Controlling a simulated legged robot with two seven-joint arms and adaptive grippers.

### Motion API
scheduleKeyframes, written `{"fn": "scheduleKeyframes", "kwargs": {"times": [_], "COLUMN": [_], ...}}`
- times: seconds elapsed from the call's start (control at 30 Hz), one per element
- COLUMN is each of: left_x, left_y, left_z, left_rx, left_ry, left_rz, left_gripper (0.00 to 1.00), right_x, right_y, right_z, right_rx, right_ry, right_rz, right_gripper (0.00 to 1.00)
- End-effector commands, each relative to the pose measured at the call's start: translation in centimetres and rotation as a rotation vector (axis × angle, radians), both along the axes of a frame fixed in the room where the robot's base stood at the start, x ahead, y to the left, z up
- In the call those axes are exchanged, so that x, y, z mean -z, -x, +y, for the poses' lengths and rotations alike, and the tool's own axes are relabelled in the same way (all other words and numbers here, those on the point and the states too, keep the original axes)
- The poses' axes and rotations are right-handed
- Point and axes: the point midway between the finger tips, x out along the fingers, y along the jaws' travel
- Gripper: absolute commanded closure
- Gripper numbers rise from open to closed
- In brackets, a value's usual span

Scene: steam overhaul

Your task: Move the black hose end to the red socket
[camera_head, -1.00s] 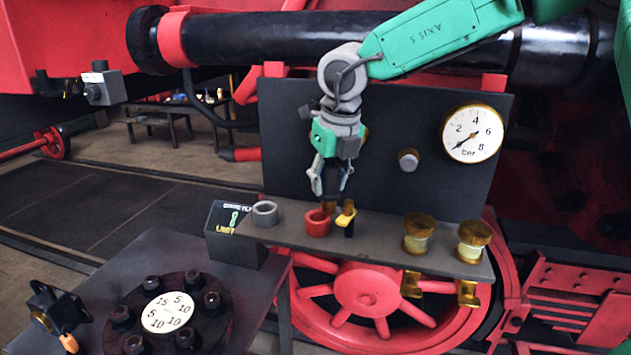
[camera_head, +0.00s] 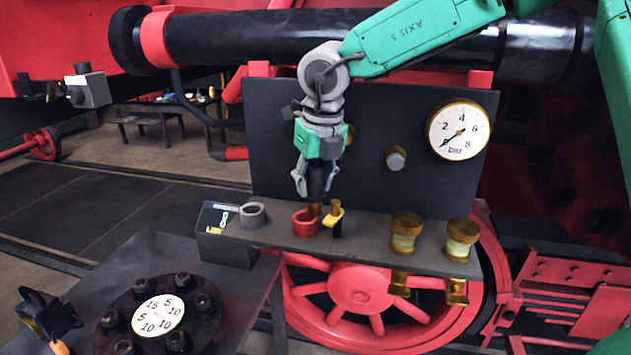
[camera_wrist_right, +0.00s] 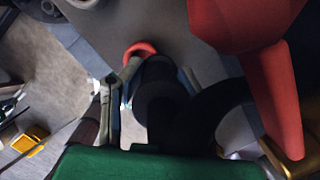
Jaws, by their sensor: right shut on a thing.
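My right gripper (camera_head: 317,185) points down over the shelf and is shut on the black hose end (camera_wrist_right: 160,92), which shows dark between its fingers. In the head view the red socket (camera_head: 305,224) is a short open ring on the shelf, just below and slightly left of the fingertips. A brass piece (camera_head: 314,209) shows between the fingers and the socket; whether it touches or enters the socket cannot be told. In the right wrist view the socket's rim (camera_wrist_right: 138,50) shows beyond the hose end, partly hidden by it. My left gripper is not in view.
A grey socket (camera_head: 253,214) stands left of the red one on the dark shelf (camera_head: 370,240). A yellow-topped piece (camera_head: 334,218) stands close on the right. Brass-capped fittings (camera_head: 406,232) stand further right. A dark panel with a gauge (camera_head: 458,130) rises behind.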

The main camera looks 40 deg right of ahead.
Motion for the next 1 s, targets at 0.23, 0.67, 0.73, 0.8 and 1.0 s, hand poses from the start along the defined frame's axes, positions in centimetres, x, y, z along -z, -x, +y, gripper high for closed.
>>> {"fn": "scheduleKeyframes", "kwargs": {"times": [0.23,0.67,0.73,0.8,1.0], "left_x": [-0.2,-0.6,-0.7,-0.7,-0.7], "left_y": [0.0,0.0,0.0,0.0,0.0], "left_z": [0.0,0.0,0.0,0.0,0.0], "left_rx": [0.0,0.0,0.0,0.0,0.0], "left_ry": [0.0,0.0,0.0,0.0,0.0], "left_rz": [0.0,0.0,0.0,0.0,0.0], "left_gripper": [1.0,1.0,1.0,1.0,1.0], "right_x": [0.0,-0.2,-0.2,-0.2,-0.2], "right_y": [0.1,0.1,0.1,0.1,0.1], "right_z": [0.9,1.8,2.0,2.1,2.3], "right_rx": [-0.003,-0.002,-0.002,-0.002,-0.001], "right_ry": [0.001,-0.002,-0.002,-0.002,-0.002], "right_rz": [0.004,0.001,0.001,0.0,0.0], "right_gripper": [1.0,1.0,1.0,1.0,1.0]}}
